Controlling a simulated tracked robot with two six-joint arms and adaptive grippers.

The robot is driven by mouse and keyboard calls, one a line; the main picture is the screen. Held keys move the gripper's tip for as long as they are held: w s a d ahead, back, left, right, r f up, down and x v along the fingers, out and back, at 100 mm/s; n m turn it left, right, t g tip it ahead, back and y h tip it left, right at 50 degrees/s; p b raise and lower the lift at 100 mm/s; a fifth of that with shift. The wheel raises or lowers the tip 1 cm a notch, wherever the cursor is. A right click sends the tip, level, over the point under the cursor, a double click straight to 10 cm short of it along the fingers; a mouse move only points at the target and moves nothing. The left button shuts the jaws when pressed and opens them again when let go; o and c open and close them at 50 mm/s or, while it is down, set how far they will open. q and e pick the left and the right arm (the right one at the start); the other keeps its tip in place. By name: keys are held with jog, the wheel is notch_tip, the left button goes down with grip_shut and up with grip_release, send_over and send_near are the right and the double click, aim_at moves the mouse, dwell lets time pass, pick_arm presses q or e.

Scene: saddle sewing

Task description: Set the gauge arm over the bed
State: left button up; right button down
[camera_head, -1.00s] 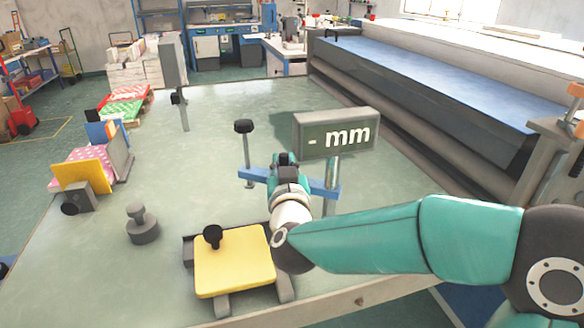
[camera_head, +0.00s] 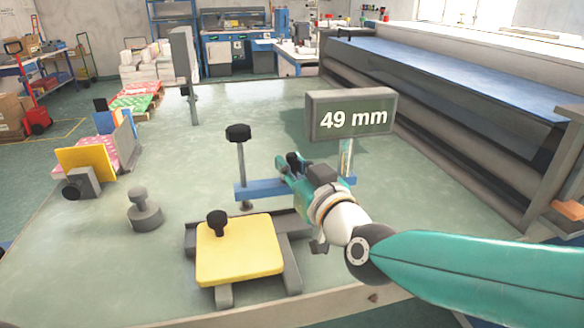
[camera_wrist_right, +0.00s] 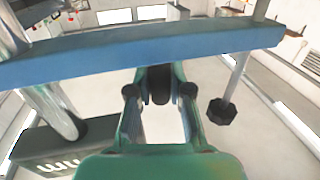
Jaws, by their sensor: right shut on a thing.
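The gauge arm is a blue bar (camera_head: 258,189) running left from a metal post (camera_head: 347,160) under the grey display (camera_head: 350,115), which reads 49 mm. A black-capped rod (camera_head: 240,160) stands at the bar's left end. The bar lies just behind a yellow-topped pad (camera_head: 240,250) on a dark grey base; I cannot tell whether this is the bed. My right gripper (camera_head: 290,165) is shut at the bar, around a dark grip (camera_wrist_right: 158,84) seen between its fingers. The bar (camera_wrist_right: 140,55) crosses in front of them in the right wrist view. My left gripper is not in view.
A grey weight with a knob (camera_head: 144,212) stands left of the pad. A yellow plate (camera_head: 86,162) with pink and blue pieces is further left. A long blue-topped machine (camera_head: 450,75) bounds the right side. The table's middle behind the bar is clear.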

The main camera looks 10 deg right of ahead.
jog(key=shift+s, duration=0.1)
dwell(0.3)
jog(key=c, duration=1.1)
grip_release()
jog(key=shift+o, duration=0.2)
jog(key=shift+s, duration=0.1)
jog(key=v, duration=1.2)
